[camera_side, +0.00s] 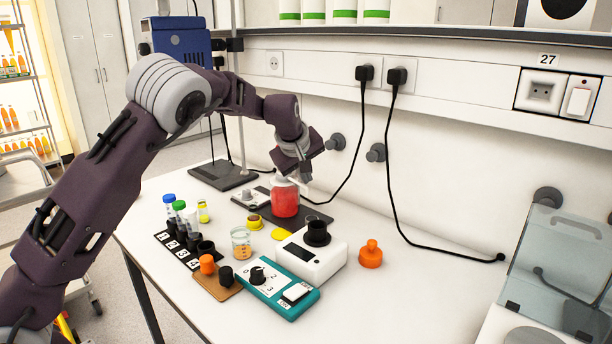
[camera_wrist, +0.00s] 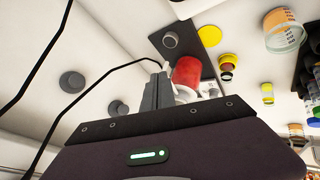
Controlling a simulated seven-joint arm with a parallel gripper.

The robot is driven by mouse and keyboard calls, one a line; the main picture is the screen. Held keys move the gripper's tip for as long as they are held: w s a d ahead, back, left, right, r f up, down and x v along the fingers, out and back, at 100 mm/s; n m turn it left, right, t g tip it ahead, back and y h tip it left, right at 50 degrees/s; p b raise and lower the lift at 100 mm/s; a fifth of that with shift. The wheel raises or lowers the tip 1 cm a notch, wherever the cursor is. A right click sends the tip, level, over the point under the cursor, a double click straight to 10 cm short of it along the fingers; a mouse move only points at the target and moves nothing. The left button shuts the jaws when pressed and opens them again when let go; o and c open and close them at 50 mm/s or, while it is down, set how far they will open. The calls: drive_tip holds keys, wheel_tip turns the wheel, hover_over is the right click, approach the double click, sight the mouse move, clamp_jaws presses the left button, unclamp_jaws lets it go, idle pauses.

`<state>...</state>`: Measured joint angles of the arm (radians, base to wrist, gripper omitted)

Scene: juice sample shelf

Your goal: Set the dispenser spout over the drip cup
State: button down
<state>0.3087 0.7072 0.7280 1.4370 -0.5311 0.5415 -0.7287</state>
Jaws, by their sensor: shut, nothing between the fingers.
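The dispenser (camera_side: 285,201) is a red container with a pale top, standing upright on a dark mat; it also shows in the wrist view (camera_wrist: 187,73). My gripper (camera_side: 303,176) is shut and empty, close beside the dispenser's top. In the wrist view its fingers (camera_wrist: 158,88) overlap the dispenser's near side; I cannot tell whether they touch it. A small white tip that may be the spout (camera_wrist: 167,66) shows by the fingertips; its exact direction is unclear. A small yellow cup with a dark middle (camera_side: 254,222), likely the drip cup, stands front-left of the dispenser, apart from it.
A beaker (camera_side: 241,243), a yellow disc (camera_side: 281,234) and a white device with a black top (camera_side: 312,254) stand in front. A numbered vial rack (camera_side: 182,246) is at the left. An orange stoppered piece (camera_side: 371,254) stands right.

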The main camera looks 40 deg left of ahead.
drive_tip(key=s+d+r+m+y, duration=0.3)
drive_tip(key=s+d+r+m, duration=0.2)
drive_tip(key=s+m, duration=0.15)
drive_tip(key=w+a+r+x, duration=0.1)
drive_tip(key=r+x, duration=0.1)
drive_tip(key=x, duration=1.1)
drive_tip(key=shift+w+a+t, duration=0.2)
drive_tip(key=shift+w+t, duration=0.1)
drive_tip(key=shift+w, duration=0.1)
drive_tip(key=shift+n, duration=0.25)
drive_tip(key=shift+w+d+r, duration=0.1)
drive_tip(key=shift+w+d, duration=0.1)
drive_tip(key=shift+w, duration=0.4)
drive_tip(key=shift+w+d, duration=0.2)
drive_tip(key=shift+w, duration=0.45)
